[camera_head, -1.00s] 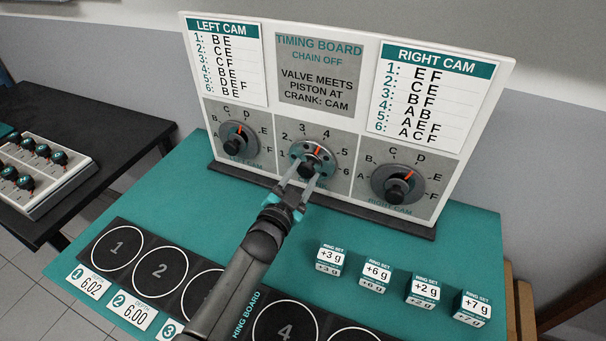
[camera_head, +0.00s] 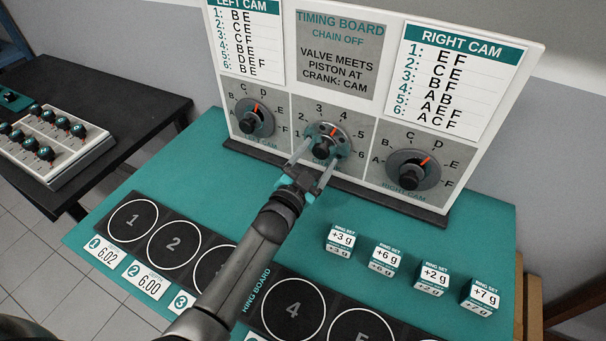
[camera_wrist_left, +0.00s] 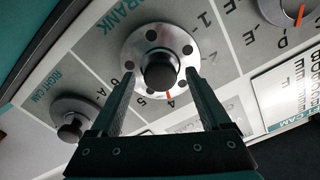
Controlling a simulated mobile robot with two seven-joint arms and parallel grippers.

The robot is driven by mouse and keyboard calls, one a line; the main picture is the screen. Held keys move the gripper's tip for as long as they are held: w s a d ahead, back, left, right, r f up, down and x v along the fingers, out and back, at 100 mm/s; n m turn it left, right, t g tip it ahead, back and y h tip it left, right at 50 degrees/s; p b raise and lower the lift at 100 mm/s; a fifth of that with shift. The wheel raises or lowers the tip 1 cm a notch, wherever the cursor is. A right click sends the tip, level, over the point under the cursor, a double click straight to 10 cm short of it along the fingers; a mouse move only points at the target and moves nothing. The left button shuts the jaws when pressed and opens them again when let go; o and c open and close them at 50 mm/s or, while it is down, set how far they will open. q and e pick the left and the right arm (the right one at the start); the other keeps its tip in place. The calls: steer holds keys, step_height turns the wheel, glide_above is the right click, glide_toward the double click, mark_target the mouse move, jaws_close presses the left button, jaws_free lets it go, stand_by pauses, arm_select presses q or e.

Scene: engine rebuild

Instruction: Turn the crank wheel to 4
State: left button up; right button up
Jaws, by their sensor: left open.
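The crank wheel (camera_head: 326,138) is a round grey disc with holes and a black central knob, in the middle panel of the timing board (camera_head: 373,97). Its red mark points at the 4. The wheel also shows in the wrist view (camera_wrist_left: 147,53), with the red mark beside the 4. My left gripper (camera_head: 321,159) is open in front of the wheel. In the wrist view its fingers (camera_wrist_left: 161,78) lie on either side of the black knob (camera_wrist_left: 159,76), with gaps showing; how deep they reach is hard to tell. My right gripper is not in view.
The left cam dial (camera_head: 254,118) and right cam dial (camera_head: 412,171) flank the wheel. Ring set blocks (camera_head: 340,238) stand at the front right of the teal table (camera_head: 400,230). A dark mat (camera_head: 257,277) with numbered circles lies in front. A knob box (camera_head: 50,145) sits on the black side table.

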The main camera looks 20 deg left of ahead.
arm_select(q)
steer(key=s+a+p, duration=0.1)
steer(key=s+a, duration=0.2)
steer(key=s, duration=1.1)
steer(key=shift+s, duration=0.25)
